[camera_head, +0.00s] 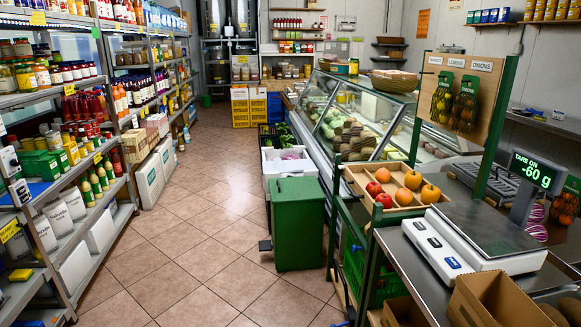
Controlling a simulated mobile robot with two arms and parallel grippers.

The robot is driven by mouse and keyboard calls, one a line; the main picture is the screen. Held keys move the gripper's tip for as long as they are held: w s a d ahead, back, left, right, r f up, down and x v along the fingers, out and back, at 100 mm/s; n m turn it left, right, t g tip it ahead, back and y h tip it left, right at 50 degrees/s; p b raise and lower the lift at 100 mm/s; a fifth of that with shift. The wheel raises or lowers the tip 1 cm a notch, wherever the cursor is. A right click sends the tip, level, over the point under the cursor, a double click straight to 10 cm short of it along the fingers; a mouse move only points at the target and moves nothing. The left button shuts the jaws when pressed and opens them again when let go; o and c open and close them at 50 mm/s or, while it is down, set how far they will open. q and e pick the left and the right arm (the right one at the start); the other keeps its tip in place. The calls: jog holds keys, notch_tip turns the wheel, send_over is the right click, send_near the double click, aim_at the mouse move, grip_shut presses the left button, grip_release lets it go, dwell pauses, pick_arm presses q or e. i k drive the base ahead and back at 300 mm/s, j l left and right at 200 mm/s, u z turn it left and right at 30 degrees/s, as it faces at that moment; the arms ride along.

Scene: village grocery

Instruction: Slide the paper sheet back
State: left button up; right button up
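I cannot make out a loose paper sheet anywhere in this view. A white weighing scale (435,246) with a bare metal plate (490,228) stands on the steel counter at the right. Its raised display (533,171) reads "TARE ON" and "-60 g". Neither of my grippers shows in the view.
An open cardboard box (497,300) is in front of the scale. A wooden crate (402,195) holding several fruits stands left of it. A green bin (297,224) stands on the tiled floor. The aisle (190,235) beside the left shelves is clear.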

aim_at(299, 165)
jog(key=i+j+u, duration=0.25)
jog(key=i+j, duration=0.15)
jog(key=i, duration=0.4)
jog(key=i+j+u, duration=0.3)
jog(key=i, duration=0.5)
jog(key=i+u, duration=0.25)
jog(key=i, duration=0.6)
jog(key=i+z, duration=0.3)
jog(key=i+j+z, duration=0.3)
jog(key=i, duration=0.2)
jog(key=i+j+z, duration=0.2)
jog(key=i+z, duration=0.15)
